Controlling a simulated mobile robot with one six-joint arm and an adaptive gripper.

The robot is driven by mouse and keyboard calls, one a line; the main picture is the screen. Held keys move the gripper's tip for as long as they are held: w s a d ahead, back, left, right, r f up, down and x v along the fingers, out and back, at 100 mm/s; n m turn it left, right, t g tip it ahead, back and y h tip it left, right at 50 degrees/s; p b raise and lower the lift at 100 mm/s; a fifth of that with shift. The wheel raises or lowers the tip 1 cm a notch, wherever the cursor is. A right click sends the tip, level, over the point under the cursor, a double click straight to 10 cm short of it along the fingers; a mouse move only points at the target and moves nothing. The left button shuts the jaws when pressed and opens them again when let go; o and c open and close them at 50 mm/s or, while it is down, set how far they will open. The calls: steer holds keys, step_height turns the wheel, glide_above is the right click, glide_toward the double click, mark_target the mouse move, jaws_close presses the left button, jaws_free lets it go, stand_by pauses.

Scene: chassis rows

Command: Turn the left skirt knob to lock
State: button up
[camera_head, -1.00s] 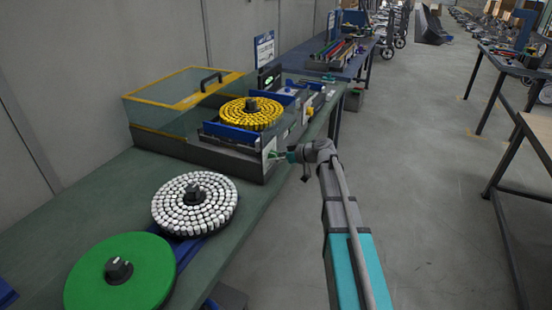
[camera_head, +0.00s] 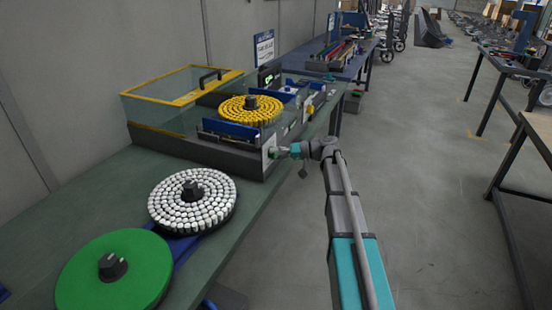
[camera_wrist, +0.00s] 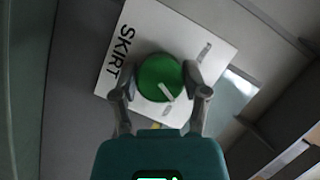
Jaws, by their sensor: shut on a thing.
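The skirt knob (camera_wrist: 158,76) is a round green knob with a white pointer line, on a white plate (camera_wrist: 187,22) marked SKIRT. In the wrist view the pointer line slants to the lower right. My gripper (camera_wrist: 160,92) has one finger on each side of the knob and is shut on it. In the head view my gripper (camera_head: 283,152) meets the front face of the machine (camera_head: 215,152) at its right end, by the white plate. The knob itself is small and mostly hidden there.
The machine has a yellow-framed clear cover (camera_head: 165,98) and a wheel of yellow pieces (camera_head: 250,112). A wheel of white pieces (camera_head: 215,205) and a green disc (camera_head: 80,275) lie on the bench (camera_head: 100,190) at left.

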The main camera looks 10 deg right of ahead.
steer(key=shift+m+y+b, duration=0.6)
steer(key=shift+m+b, duration=0.05)
steer(key=shift+m, duration=0.65)
steer(key=o, duration=1.1)
steer(key=shift+o, duration=0.2)
steer(key=shift+r+n+p, duration=0.1)
steer(key=shift+n+p, duration=0.25)
steer(key=shift+n, duration=0.05)
